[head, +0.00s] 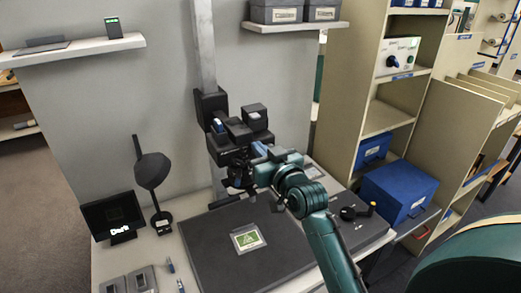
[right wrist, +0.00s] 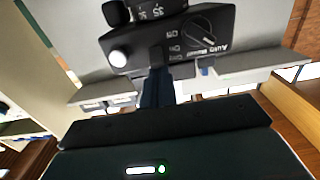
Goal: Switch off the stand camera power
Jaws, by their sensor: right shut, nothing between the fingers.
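The stand camera (head: 236,131) is a dark body mounted on a grey upright column above a dark baseboard. In the right wrist view its dark control panel (right wrist: 226,24) fills the upper middle, with a round dial, Off, On, Manual and Auto lettering, and a round white button (right wrist: 118,59). Which setting is active is unclear. My right gripper (head: 262,151) is at the camera's right side, partly overlapping it. In the right wrist view its narrow fingers (right wrist: 157,82) are together and empty, with tips at the panel's lower edge; contact cannot be told. My left gripper is out of view.
A framed green card (head: 247,239) lies on the baseboard (head: 205,245). A lamp (head: 152,170) and a small lit monitor (head: 112,217) stand left. Shelving (head: 345,90) and a blue box (head: 397,190) are at right. Wall shelves hang behind the column.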

